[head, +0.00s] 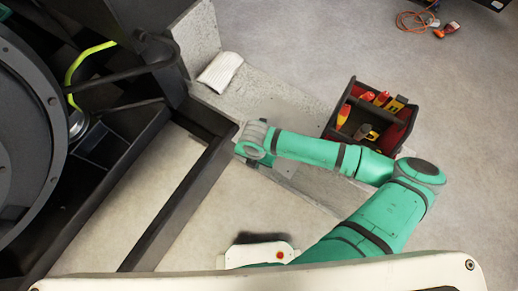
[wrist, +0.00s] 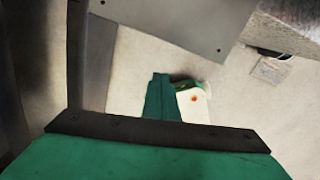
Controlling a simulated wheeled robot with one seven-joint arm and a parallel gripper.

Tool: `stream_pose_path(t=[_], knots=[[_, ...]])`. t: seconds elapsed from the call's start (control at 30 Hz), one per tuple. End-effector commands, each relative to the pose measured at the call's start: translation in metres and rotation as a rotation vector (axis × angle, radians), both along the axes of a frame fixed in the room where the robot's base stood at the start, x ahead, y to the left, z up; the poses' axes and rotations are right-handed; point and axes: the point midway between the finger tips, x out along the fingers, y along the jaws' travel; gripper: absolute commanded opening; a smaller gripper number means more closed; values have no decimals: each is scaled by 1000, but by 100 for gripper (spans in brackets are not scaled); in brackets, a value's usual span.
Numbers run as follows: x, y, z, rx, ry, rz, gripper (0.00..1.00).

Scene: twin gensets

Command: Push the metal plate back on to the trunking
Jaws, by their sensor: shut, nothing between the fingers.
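The metal plate (wrist: 175,20) is a smooth grey sheet with small dark holes near its edge, at the top of the wrist view. It juts out past the rough, speckled trunking (wrist: 290,22), with floor showing below. In the head view the grey trunking (head: 318,184) runs diagonally under my arm, and my wrist mostly covers the plate (head: 286,167). My gripper (wrist: 161,80) is shut and empty. Its fingertips appear just below the plate's edge in the wrist view; I cannot tell whether they touch it. In the head view they are hidden under my wrist.
A tool box (head: 408,140) with red and yellow tools stands beside the trunking on the right. A rolled white cloth (head: 220,72) lies on the trunking farther back. The dark genset frame (head: 180,205) borders my gripper on the left. Open floor (head: 460,110) lies to the right.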

Motion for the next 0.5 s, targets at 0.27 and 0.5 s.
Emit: stream_pose_path(t=[0.27,0.5], knots=[[1,2,-18,-8,8,20,0],[1,3,-61,-7,9,21,0]])
